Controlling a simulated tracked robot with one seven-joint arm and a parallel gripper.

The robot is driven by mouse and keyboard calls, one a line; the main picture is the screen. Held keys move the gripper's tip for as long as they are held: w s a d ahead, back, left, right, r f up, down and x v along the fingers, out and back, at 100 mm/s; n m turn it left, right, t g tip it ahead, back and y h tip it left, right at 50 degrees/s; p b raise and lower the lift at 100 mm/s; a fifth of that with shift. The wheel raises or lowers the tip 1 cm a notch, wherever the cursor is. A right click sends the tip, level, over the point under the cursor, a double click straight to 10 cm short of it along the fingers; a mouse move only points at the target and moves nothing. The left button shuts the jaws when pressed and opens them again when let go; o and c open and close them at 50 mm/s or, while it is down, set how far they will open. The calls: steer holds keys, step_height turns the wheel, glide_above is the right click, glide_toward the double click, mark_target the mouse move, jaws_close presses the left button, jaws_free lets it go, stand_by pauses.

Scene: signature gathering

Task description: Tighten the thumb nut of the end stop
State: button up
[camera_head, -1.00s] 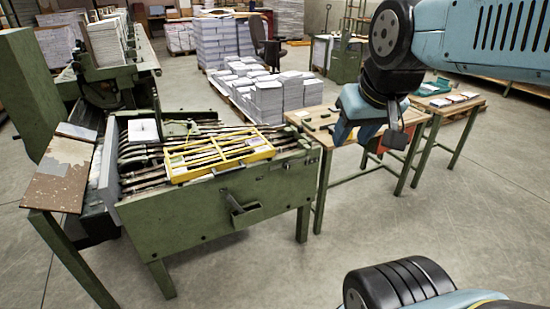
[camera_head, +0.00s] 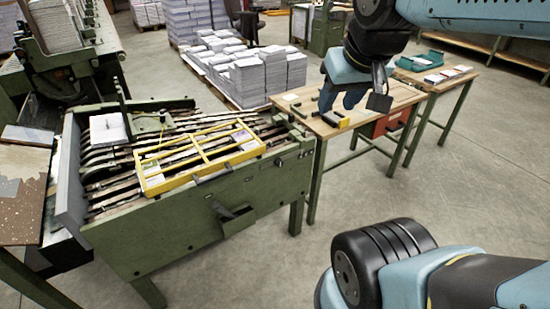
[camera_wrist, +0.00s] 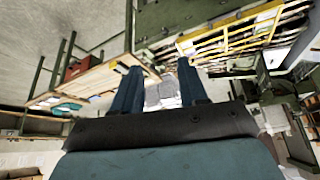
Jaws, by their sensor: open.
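The green machine (camera_head: 190,245) with a bed of slanted bars fills the left half of the head view. A yellow frame (camera_head: 153,186) lies across the bars, and it also shows at the top of the wrist view (camera_wrist: 228,42). A green plate with a small upright part (camera_head: 152,123) sits behind it. I cannot tell which part is the end stop, and I cannot make out its thumb nut. My gripper (camera_head: 338,103) hangs in front of the wooden bench, away from the machine bed. In the wrist view my gripper (camera_wrist: 160,64) has its two fingers apart, with nothing between them.
A wooden bench (camera_head: 390,98) with small tools and a red drawer (camera_head: 388,122) stands right of the machine. Paper stacks (camera_head: 262,78) stand behind. A brown board (camera_head: 20,190) is at the left edge. The floor in front right of the machine is clear.

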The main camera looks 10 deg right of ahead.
steer(key=shift+o, duration=1.4)
steer(key=shift+w+d, duration=0.1)
steer(key=shift+w, duration=0.05)
steer(key=shift+o, duration=0.3)
steer(key=w+d+f, duration=0.1)
steer(key=w+f, duration=0.1)
steer(key=w, duration=0.3)
steer(key=w+d+f+n+h, duration=0.1)
steer(key=w+d+f, duration=0.1)
steer(key=w, duration=0.3)
steer(key=shift+d+t, duration=0.3)
steer(key=w+d+f+n+t, duration=0.1)
steer(key=w+d+f+n, duration=0.35)
steer(key=w+f, duration=0.75)
steer(key=m+t+y, duration=0.2)
steer(key=t+y, duration=0.5)
steer(key=t, duration=0.3)
glide_toward(281, 165)
steer(key=x, duration=0.9)
steer(key=shift+r, duration=0.15)
steer(key=shift+c, duration=0.2)
